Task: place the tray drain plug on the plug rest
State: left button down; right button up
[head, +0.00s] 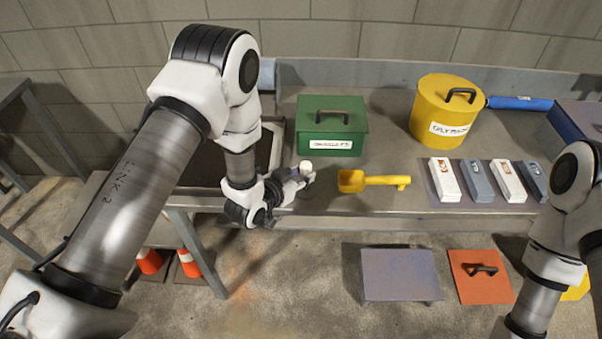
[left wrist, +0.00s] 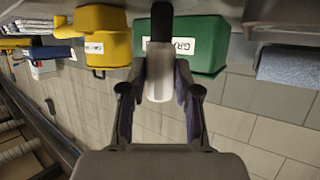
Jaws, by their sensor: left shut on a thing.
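My left gripper (head: 304,176) is shut on the tray drain plug (head: 306,165), above the front part of the bench. Its white end shows on top between the fingers. In the left wrist view the white plug body (left wrist: 159,78) sits between the two fingertips (left wrist: 158,88), with a black part (left wrist: 161,22) at its far end. A small dark patch (head: 308,193) shows on the bench just below the gripper; I cannot tell whether it is the plug rest. My right arm is at the right edge, its gripper outside the picture.
A dark tray (head: 205,165) lies behind my left arm. A green box (head: 331,128), yellow can (head: 443,112), yellow scoop (head: 372,181) and mat with several small boxes (head: 480,182) stand on the bench. A low grey platform (head: 400,275) and orange panel (head: 482,280) are on the floor.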

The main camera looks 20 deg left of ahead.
pick_arm(q)
jog(key=shift+d+f, duration=0.1)
jog(key=shift+f, duration=0.1)
jog(key=c, duration=0.8)
grip_release()
jog(key=shift+r, duration=0.3)
jog(key=shift+s+a, duration=0.2)
jog(key=shift+s, duration=0.15)
jog(key=b+v, duration=0.2)
jog(key=v, duration=0.9)
jog(key=s+a+f+n+g+y, duration=0.1)
jog(key=s+f+g, duration=0.3)
jog(key=s+f, duration=0.3)
jog(key=s+a+f+n+g+y, duration=0.1)
jog(key=s+f+g, duration=0.3)
jog(key=s, duration=0.5)
jog(key=s+a+f+n+g+y, duration=0.1)
jog(key=s+f+n+g+y, duration=0.1)
jog(key=s+f+g, duration=0.3)
jog(key=shift+s+a+f, duration=0.1)
jog(key=shift+s+f, duration=0.45)
jog(key=shift+f, duration=0.2)
jog(key=shift+s+a+f, duration=0.1)
jog(key=shift+s+f, duration=0.4)
jog(key=shift+f, duration=0.25)
jog(key=shift+s+a+f, duration=0.1)
jog(key=shift+s+f, duration=0.45)
jog(key=shift+f, duration=0.25)
